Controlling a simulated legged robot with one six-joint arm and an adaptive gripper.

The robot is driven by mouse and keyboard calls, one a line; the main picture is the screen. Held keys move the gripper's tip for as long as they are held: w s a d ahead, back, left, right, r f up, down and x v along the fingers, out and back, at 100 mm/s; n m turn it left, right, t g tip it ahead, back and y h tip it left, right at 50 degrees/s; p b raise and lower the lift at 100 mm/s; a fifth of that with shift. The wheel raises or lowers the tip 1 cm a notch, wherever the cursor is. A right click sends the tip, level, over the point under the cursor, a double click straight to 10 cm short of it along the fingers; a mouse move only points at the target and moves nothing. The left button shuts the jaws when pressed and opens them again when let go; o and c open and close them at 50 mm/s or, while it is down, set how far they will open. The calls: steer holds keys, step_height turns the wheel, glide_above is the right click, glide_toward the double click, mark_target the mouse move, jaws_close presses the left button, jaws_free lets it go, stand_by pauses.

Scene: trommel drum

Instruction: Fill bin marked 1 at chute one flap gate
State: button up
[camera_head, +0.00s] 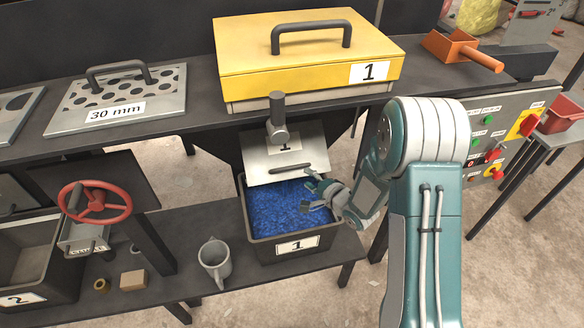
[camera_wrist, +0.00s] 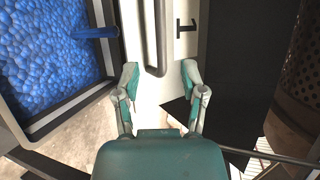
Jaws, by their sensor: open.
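The black bin marked 1 (camera_head: 284,246) stands on the lower shelf under the chute. Blue pieces (camera_head: 285,207) fill much of it, and they also show in the wrist view (camera_wrist: 45,50). The metal flap gate (camera_head: 284,158) marked 1 sits above the back of the bin, with a dark bar handle (camera_head: 290,169) across its lower part. In the wrist view the handle (camera_wrist: 161,40) runs upright ahead of my gripper (camera_wrist: 160,92), its lower end close to the space between the fingers. My gripper (camera_head: 308,190) is open, right of and below the handle.
A yellow lid (camera_head: 240,66) marked 1 lies above the chute. A red handwheel (camera_head: 95,203), a bin marked 2 (camera_head: 25,296) and a control panel (camera_head: 500,130) flank the area.

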mark_target(292, 168)
steer(key=x, duration=0.8)
steer(key=shift+w+a+f, duration=0.1)
steer(key=shift+w+a, duration=0.15)
jaws_close()
